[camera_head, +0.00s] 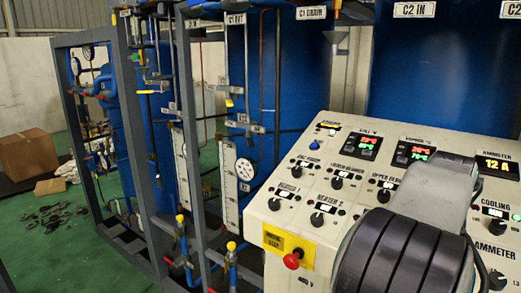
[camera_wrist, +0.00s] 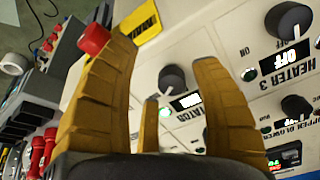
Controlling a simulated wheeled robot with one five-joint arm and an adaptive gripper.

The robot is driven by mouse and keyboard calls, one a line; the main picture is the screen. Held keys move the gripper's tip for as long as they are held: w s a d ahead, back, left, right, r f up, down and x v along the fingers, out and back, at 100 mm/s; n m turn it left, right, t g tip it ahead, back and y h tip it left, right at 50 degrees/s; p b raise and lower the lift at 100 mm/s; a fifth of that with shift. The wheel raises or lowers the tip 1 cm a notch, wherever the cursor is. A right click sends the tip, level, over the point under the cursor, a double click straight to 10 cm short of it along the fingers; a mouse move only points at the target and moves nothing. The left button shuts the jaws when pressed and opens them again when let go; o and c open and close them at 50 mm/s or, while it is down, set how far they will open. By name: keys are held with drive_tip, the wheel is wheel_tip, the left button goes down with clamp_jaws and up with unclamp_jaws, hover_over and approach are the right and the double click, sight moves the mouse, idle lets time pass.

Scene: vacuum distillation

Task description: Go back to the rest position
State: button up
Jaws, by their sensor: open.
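I cannot tell how far the fingers are from the panel. In the head view my dark arm link covers the lower right of the white control panel (camera_head: 340,135), and my gripper is hidden there.
A red stop button (camera_head: 293,259) on a yellow plate sits at the panel's front left; it also shows beside the left finger in the wrist view (camera_wrist: 95,38). A grey frame (camera_head: 193,140) with blue columns and pipes stands left of the panel.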

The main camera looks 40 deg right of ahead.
drive_tip(key=w+a+f+n+t+y, duration=0.1)
drive_tip(key=a+n, duration=0.5)
drive_tip(key=a, duration=0.7)
drive_tip(key=w+a+f+n+t+y, duration=0.1)
drive_tip(key=w+a+f+n, duration=0.2)
drive_tip(key=a, duration=1)
drive_tip(key=w+a+f+n+t+y, duration=0.1)
drive_tip(key=w+a+f+n, duration=0.2)
drive_tip(key=w+a+n, duration=0.3)
drive_tip(key=shift+a+n+t+y, duration=0.35)
drive_tip(key=shift+a+n, duration=1.25)
drive_tip(key=shift+a, duration=2.05)
drive_tip(key=shift+d+f, duration=0.1)
